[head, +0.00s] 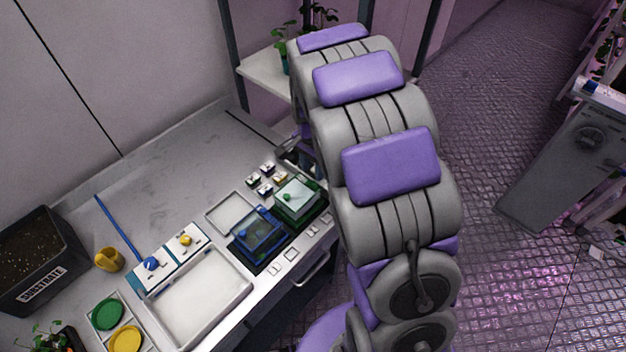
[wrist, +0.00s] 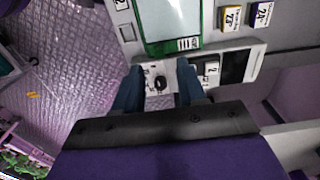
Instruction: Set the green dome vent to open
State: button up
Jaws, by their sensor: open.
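The green dome (head: 297,193) is a clear-topped box with a green frame, with a small green knob on top, at the right end of the bench in the head view. In the wrist view its green-edged pale panel (wrist: 170,25) fills the top middle, cut off by the frame edge. My gripper (wrist: 158,76) is open, its two dark blue fingers pointing toward the bench edge just below the green frame. A small black knob-like part (wrist: 159,83) shows between the fingers; I cannot tell whether they touch it. In the head view my arm hides the gripper.
A blue dome (head: 259,231) stands left of the green one. Small labelled blocks (head: 267,178) sit behind; blocks also show at the wrist view's upper right (wrist: 231,17). A white tray (head: 200,298) and a substrate box (head: 38,258) are farther left. Floor (head: 500,150) is open to the right.

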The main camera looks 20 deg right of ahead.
aim_at(313, 182)
notch_tip(313, 182, down, 5)
jog(key=shift+f+b, duration=0.2)
jog(key=shift+b, duration=0.1)
jog(key=shift+c, duration=0.2)
grip_shut()
dwell(0.5)
